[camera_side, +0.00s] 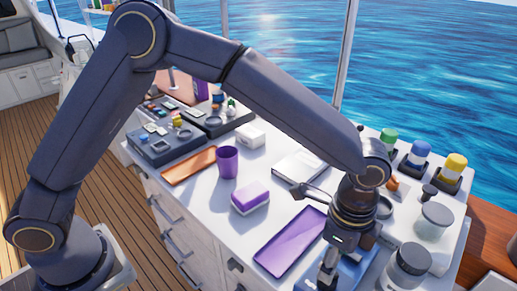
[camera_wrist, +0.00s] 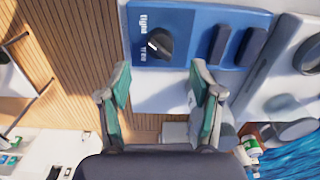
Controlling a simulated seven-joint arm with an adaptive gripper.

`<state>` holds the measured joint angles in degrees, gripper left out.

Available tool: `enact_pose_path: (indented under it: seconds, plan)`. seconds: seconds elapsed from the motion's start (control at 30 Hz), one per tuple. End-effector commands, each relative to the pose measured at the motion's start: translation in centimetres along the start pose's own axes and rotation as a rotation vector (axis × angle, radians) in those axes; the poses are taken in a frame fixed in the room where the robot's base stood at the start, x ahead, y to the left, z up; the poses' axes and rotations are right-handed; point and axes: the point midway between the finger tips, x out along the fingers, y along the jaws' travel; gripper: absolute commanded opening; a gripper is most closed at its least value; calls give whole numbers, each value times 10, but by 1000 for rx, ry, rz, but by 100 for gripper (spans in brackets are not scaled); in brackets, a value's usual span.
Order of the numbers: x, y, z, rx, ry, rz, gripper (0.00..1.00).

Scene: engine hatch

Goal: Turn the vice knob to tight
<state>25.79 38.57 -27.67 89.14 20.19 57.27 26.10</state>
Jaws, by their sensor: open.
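In the side view my gripper (camera_side: 327,268) points down by the blue vice (camera_side: 352,272); the knob is hidden there.
Two dark jaw blocks (camera_wrist: 229,45) stand right of the knob. A purple tray (camera_side: 290,242), a purple sponge (camera_side: 250,197) and a purple cup (camera_side: 228,162) lie left of my gripper. Jars (camera_side: 408,266) crowd the right. The white counter (camera_side: 215,205) has free room between objects.

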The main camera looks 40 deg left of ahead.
Motion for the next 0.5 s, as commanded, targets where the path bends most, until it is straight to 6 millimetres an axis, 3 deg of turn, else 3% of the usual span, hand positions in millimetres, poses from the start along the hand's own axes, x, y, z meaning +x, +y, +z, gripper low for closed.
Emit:
enact_pose_path:
  seconds: [0.2, 0.5]
  plan:
    - [-42, 0, -1, 0, 3, -2, 65]
    - [-58, 0, 0, 0, 0, 1, 65]
